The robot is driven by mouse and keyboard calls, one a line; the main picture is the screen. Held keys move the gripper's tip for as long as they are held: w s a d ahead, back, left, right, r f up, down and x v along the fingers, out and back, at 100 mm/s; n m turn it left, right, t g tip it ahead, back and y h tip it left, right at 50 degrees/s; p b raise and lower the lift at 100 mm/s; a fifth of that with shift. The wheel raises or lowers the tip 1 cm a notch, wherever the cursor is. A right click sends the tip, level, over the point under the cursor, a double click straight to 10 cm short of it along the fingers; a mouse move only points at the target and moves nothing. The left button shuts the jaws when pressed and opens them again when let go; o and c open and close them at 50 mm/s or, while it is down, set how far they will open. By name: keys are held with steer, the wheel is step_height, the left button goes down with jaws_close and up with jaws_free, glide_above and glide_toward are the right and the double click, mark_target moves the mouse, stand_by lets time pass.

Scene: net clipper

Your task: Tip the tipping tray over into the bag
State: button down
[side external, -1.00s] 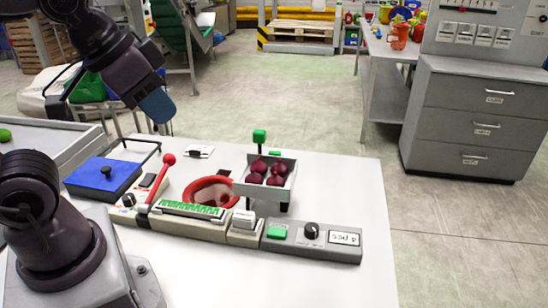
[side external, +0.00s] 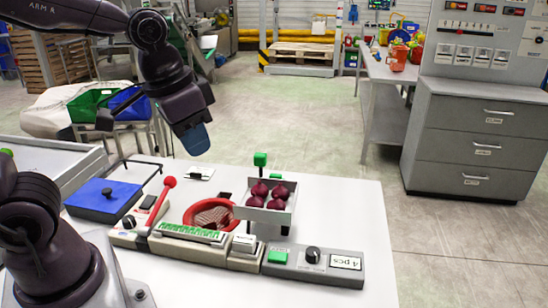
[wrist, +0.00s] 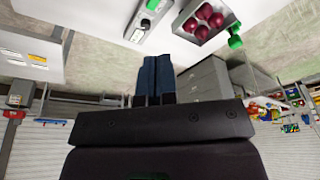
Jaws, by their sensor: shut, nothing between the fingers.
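The grey tipping tray (side external: 262,216) sits level on its stand at the right of the red ring, with several dark red onions (side external: 270,196) in it. A green knob (side external: 260,160) on a post rises behind the tray. The net bag (side external: 212,216) hangs inside the red ring (side external: 190,217), partly hidden by the bench units. My gripper (side external: 198,146) is shut and empty, above and left of the tray, apart from everything. The wrist view shows its blue fingers (wrist: 153,75) together, with the tray (wrist: 187,32) and green knob (wrist: 236,41) beyond them.
A red-knobbed lever (side external: 168,182) stands at the left of the ring. A blue-topped box (side external: 103,200) lies further left. A grey control box (side external: 313,264) with a green button and dial lies in front. The table's right side is clear.

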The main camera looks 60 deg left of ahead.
steer(key=w+a+f+n+g+y, duration=0.1)
steer(key=w+a+f+n+y, duration=0.1)
steer(key=w, duration=0.7)
steer(key=w+a+f+n+g+y, duration=0.1)
steer(key=w+a+f+n+y, duration=0.1)
steer(key=w, duration=0.7)
steer(key=w+a+f+n+g+y, duration=0.1)
steer(key=w+f+n, duration=0.4)
steer(key=w, duration=0.5)
steer(key=shift+a+f+n+g+y, duration=0.25)
steer(key=shift+a+n+g+y, duration=0.15)
steer(key=shift+a+n+y, duration=0.6)
steer(key=shift+d, duration=0.25)
steer(key=shift+m, duration=0.3)
steer(key=s+a+f, duration=0.3)
steer(key=a+f, duration=0.5)
steer(key=shift+s+a, duration=0.25)
steer(key=shift+a, duration=0.15)
